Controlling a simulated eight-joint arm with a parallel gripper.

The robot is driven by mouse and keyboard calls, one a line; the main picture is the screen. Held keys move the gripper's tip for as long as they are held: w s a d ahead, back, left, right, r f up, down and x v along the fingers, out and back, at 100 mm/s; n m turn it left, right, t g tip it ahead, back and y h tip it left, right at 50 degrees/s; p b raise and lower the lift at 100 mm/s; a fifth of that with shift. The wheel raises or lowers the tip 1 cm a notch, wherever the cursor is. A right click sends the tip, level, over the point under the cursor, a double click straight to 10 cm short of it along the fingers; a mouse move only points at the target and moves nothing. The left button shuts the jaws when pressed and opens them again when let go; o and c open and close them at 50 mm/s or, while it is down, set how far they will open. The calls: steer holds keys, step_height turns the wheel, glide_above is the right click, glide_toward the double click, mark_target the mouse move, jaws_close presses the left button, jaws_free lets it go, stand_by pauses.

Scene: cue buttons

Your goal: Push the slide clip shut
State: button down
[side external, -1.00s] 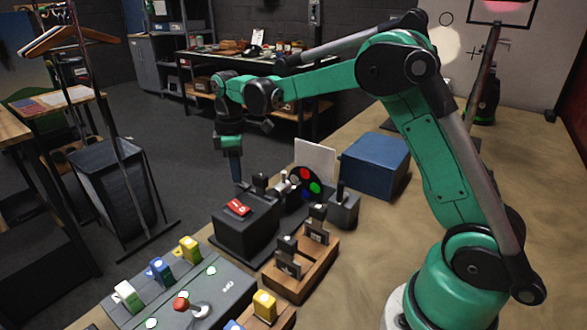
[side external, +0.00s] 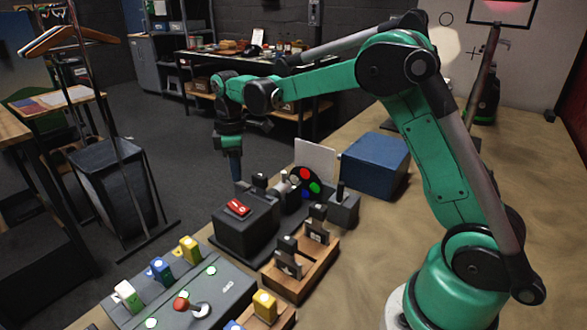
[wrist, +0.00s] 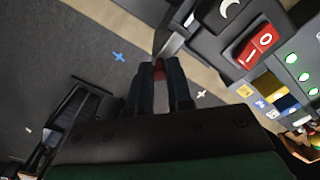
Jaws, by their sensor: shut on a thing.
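My gripper (side external: 235,172) points down just behind the dark box with the red rocker switch (side external: 238,207). In the wrist view my gripper (wrist: 159,78) has its fingers close together on a small red piece (wrist: 159,68). Just ahead of the tips is a pale metal strip (wrist: 173,46), beside the dark box edge. I cannot tell whether the red piece or the strip belongs to the slide clip. The red rocker also shows in the wrist view (wrist: 258,46).
A wooden block with upright dark clips (side external: 300,270) stands right of the box. A grey panel (side external: 190,290) with coloured switches and a red-topped lever lies in front. A colour disc (side external: 305,181) and a blue box (side external: 375,163) stand behind and right. Bare table lies right.

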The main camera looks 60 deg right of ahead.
mark_target(244, 184)
steer(key=shift+s, duration=0.1)
stand_by(0.4)
steer(key=shift+s, duration=0.85)
steer(key=c, duration=0.8)
jaws_free()
steer(key=shift+r, duration=0.1)
steer(key=shift+r, duration=2.75)
